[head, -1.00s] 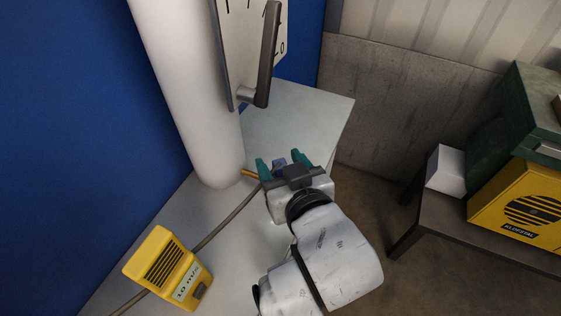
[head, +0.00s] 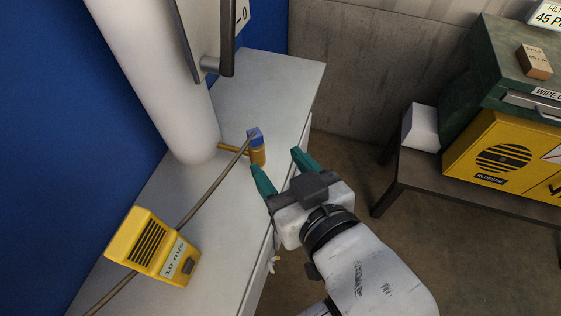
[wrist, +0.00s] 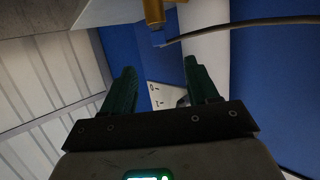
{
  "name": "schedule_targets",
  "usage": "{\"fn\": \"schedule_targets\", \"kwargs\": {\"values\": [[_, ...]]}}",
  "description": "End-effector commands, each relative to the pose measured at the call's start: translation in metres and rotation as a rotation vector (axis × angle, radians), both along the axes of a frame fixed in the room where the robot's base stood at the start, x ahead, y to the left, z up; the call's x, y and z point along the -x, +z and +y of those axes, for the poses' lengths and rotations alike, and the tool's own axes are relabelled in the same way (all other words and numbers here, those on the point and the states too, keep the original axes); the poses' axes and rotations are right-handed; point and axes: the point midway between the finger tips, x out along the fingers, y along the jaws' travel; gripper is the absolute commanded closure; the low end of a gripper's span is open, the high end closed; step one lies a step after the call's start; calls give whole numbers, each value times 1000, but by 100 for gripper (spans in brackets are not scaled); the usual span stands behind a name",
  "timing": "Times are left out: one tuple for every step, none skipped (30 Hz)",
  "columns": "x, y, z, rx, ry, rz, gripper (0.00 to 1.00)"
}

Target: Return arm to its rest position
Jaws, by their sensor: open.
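My gripper (head: 282,172) is open and empty, with two green fingers, in the head view. It is over the right edge of the pale grey bench top (head: 262,88), to the right of a brass fitting with a blue end (head: 256,143). The fitting is apart from the fingers and joins a thin hose by the white column (head: 150,75). In the wrist view the gripper's fingers (wrist: 160,85) are spread with nothing between them. The brass and blue fitting (wrist: 154,15) shows beyond them at the top.
A yellow meter (head: 152,246) stands on the bench at left, beside the hose (head: 205,195). A dark grey lever (head: 228,45) is on the panel by the column. At right, a low table (head: 415,185) holds a yellow box (head: 505,165) and a green case (head: 490,75). Open floor lies between.

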Motion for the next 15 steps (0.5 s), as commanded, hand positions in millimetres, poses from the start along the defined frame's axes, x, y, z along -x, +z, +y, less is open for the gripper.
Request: {"fn": "schedule_targets", "kwargs": {"values": [[0,0,0,0,0,0,41],[0,0,0,0,0,0,41],[0,0,0,0,0,0,41],[0,0,0,0,0,0,41],[0,0,0,0,0,0,41],[0,0,0,0,0,0,41],[0,0,0,0,0,0,41],[0,0,0,0,0,0,41],[0,0,0,0,0,0,41],[-1,-1,-1,1,-2,2,41],[-1,-4,-3,6,-7,10,41],[-2,-10,-8,16,-18,27,41],[-4,-17,-14,26,-29,45,41],[-5,-25,-20,41,-43,70,41],[-6,-39,-32,62,-67,110,41]]}}
